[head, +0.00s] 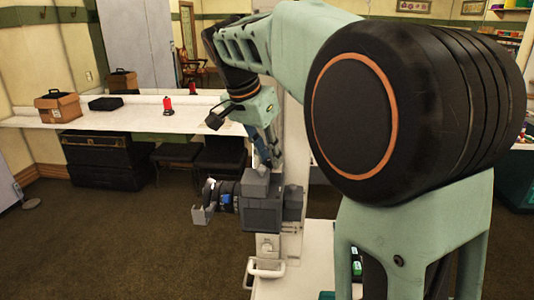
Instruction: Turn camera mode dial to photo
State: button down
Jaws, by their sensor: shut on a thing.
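The camera (262,214) is a dark grey, boxy body with a black lens, a blue band and a grey lens hood pointing left. It sits on a pale stand (266,246) in the middle of the head view. My gripper (268,165) reaches down from above, with its fingertips at the top of the camera. It is shut on a small part there, at the mode dial's place. The dial itself is too small and covered to make out, so its setting cannot be read.
A long white counter (130,112) at the back left holds a brown box (58,106), a black case (105,104) and a red item (167,105). Dark chairs (220,155) and black trunks (110,160) stand below. Carpet (110,235) left of the camera is clear.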

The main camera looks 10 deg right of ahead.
dwell(0.4)
jog(key=c, duration=2.1)
grip_release()
jog(key=v, duration=1.2)
jog(key=shift+r, duration=0.1)
